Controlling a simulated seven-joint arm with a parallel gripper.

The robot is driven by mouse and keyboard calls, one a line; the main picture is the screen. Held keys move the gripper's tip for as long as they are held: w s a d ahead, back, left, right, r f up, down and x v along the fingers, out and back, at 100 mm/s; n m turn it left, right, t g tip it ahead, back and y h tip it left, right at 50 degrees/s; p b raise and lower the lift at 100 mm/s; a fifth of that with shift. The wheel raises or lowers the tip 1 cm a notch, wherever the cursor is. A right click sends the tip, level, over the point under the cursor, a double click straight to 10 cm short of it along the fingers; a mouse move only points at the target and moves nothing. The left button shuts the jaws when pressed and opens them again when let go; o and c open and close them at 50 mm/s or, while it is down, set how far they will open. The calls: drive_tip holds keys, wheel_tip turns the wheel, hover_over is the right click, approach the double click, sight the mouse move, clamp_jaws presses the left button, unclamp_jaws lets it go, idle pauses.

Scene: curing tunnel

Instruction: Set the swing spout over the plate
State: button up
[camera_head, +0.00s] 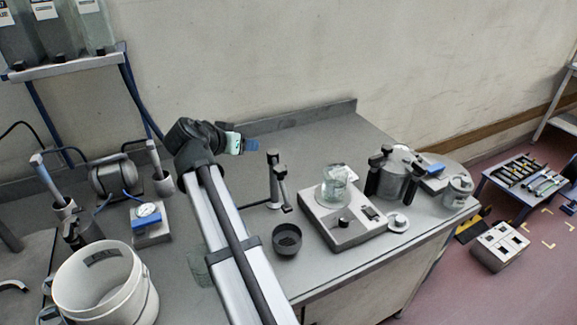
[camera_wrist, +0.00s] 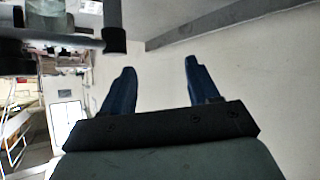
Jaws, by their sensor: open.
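The swing spout (camera_head: 280,184) is a grey arm with dark ends beside a dark upright post. Its free end points toward the front, left of the plate and behind a dark round cup (camera_head: 287,241). The plate (camera_head: 357,232) is a pale box with a dark knob, and a glass beaker (camera_head: 336,184) stands on it. My gripper (camera_head: 250,145) is left of and behind the spout, apart from it. In the wrist view my gripper (camera_wrist: 158,76) is open, with nothing between its blue fingers. A grey bar with a dark end (camera_wrist: 114,38) shows upper left; I cannot tell whether it is the spout.
A dark lidded pot (camera_head: 393,178) and a metal can (camera_head: 457,191) stand right of the plate. A white bucket (camera_head: 103,285) and a blue gauge (camera_head: 147,219) are at left. A shelf (camera_head: 65,66) holds tanks. The rear bench behind the spout is clear.

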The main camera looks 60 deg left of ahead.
drive_tip(key=s+f+m, duration=0.1)
drive_tip(key=s, duration=0.1)
drive_tip(key=m+t+h, duration=0.7)
drive_tip(key=m+t, duration=0.1)
drive_tip(key=t, duration=0.1)
approach(280, 174)
drive_tip(key=w+a, duration=0.1)
drive_tip(key=w, duration=1.2)
drive_tip(key=shift+r, duration=0.25)
drive_tip(key=shift+a, duration=0.15)
clamp_jaws()
